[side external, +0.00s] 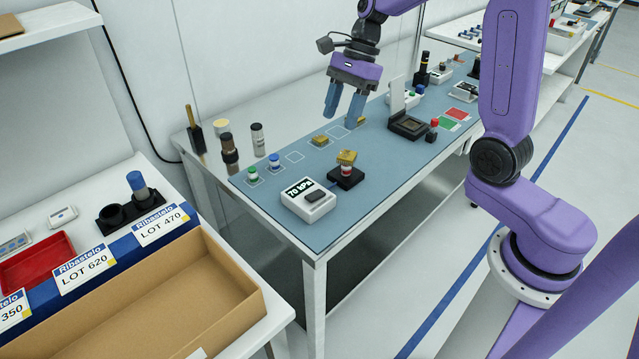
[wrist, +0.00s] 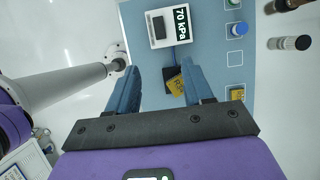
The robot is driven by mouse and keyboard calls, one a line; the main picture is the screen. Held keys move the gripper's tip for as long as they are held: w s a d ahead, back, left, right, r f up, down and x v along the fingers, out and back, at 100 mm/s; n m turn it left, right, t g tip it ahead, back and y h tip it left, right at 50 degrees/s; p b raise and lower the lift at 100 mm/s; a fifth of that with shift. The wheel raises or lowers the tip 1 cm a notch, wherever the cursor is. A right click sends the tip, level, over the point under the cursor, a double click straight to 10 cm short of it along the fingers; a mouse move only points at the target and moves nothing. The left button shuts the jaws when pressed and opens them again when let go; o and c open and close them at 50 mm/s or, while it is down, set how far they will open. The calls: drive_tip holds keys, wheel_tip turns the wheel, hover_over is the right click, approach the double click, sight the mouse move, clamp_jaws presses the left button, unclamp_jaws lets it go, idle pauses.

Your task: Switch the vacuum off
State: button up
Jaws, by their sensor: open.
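The vacuum unit (side external: 300,207) is a white box on the front left part of the blue mat, with a dark display reading "70 kPa". A dark switch (side external: 316,195) sits on its top; whether it is tilted on or off I cannot tell. In the wrist view the unit (wrist: 180,41) is at the top, beyond the fingertips, with the switch (wrist: 158,27) left of the display. My gripper (side external: 341,118) is open and empty, high above the mat, behind and right of the unit. It also shows in the wrist view (wrist: 161,68).
Green and blue capped pieces (side external: 274,161) stand behind the unit. A black socket (side external: 409,126) with its lid up is farther right. The mat's front edge is clear.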

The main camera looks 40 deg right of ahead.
sight(316, 194)
drive_tip(key=x, duration=1.7)
drive_tip(key=shift+f, duration=0.15)
drive_tip(key=shift+c, duration=0.3)
clamp_jaws()
